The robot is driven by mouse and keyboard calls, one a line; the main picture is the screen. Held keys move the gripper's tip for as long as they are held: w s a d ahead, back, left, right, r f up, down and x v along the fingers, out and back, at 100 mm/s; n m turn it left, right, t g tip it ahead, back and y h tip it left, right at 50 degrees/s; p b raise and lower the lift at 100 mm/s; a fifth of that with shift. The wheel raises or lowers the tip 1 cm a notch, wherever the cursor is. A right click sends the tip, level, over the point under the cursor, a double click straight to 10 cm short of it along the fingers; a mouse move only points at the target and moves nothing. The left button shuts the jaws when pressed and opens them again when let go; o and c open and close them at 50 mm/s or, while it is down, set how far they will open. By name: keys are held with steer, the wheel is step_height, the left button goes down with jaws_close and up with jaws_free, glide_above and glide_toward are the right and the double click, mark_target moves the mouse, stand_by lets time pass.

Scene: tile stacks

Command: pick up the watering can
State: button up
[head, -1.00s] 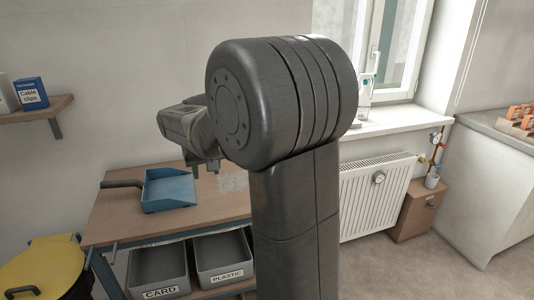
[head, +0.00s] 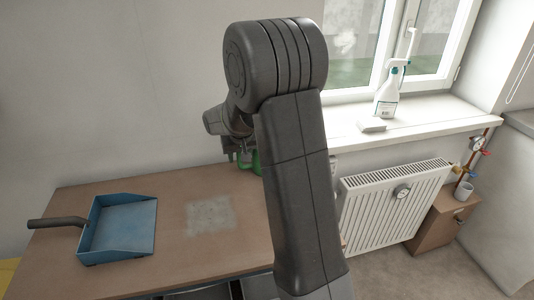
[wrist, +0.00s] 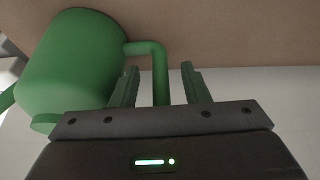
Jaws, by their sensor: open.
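The green watering can (wrist: 70,65) fills the upper left of the wrist view. A bent green bar (wrist: 160,72), joined to the can's body, runs between my fingers. I cannot tell for sure whether it is handle or spout. My gripper (wrist: 160,82) is open, with one finger on each side of this bar and no clear sign of grip. In the head view only a green part of the can (head: 247,160) shows, at the back of the workbench (head: 180,270). My arm hides the rest there, and my gripper (head: 238,157) is partly hidden beside it.
A blue dustpan (head: 122,228) with a dark handle lies on the bench's left. A grey patch (head: 210,215) marks the bench middle, which is clear. A spray bottle (head: 388,92) and a white block (head: 371,125) stand on the windowsill, above a radiator (head: 392,210).

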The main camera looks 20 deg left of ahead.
steer(key=shift+w+a+f, duration=0.1)
steer(key=shift+w+f, duration=0.05)
steer(key=shift+f, duration=0.35)
jaws_close()
steer(key=shift+r, duration=0.1)
